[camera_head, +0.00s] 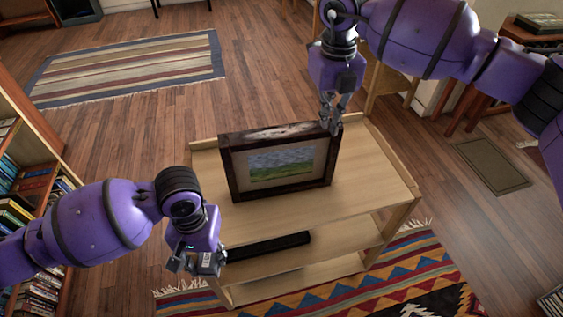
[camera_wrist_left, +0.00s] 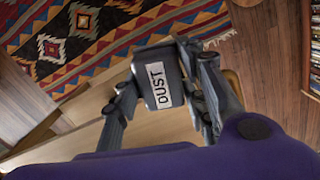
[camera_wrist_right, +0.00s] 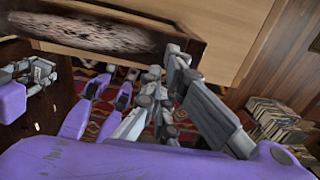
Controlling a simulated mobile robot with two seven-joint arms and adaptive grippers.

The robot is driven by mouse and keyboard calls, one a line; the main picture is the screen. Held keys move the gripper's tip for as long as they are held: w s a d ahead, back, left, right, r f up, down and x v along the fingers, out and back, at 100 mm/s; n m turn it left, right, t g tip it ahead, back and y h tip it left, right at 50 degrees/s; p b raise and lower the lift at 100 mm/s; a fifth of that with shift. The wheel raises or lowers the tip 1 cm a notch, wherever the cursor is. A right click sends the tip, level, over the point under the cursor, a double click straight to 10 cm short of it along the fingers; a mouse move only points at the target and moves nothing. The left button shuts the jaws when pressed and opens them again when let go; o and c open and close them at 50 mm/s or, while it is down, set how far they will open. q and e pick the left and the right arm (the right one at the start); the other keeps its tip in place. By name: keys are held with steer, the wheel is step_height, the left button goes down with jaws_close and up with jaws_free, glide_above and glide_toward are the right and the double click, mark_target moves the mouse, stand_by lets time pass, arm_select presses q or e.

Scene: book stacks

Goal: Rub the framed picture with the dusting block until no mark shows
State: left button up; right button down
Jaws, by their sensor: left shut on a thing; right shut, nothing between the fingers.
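The framed picture (camera_head: 281,163), a landscape in a dark frame, stands upright on the wooden cart's top. A pale dusty mark (camera_head: 285,132) runs along the frame's top edge; in the right wrist view the mark (camera_wrist_right: 85,32) is broad and grey-white. My left gripper (camera_head: 196,264) is shut on the dark dusting block (camera_wrist_left: 160,82), whose white label reads DUST. It holds the block at the cart's front left, apart from the picture. My right gripper (camera_head: 331,124) is shut and empty at the frame's upper right corner; whether it touches the frame is unclear.
The wooden cart (camera_head: 375,185) has free room on its top right of the picture. A long black item (camera_head: 270,246) lies on the shelf below. Bookshelves (camera_head: 35,190) stand at left. A patterned rug (camera_head: 415,275) lies under the cart, a striped rug (camera_head: 130,68) farther back.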

arm_select(q)
steer(key=shift+f, duration=0.15)
arm_select(e)
steer(key=shift+f, duration=0.8)
stand_by(0.4)
steer(key=shift+r, duration=0.15)
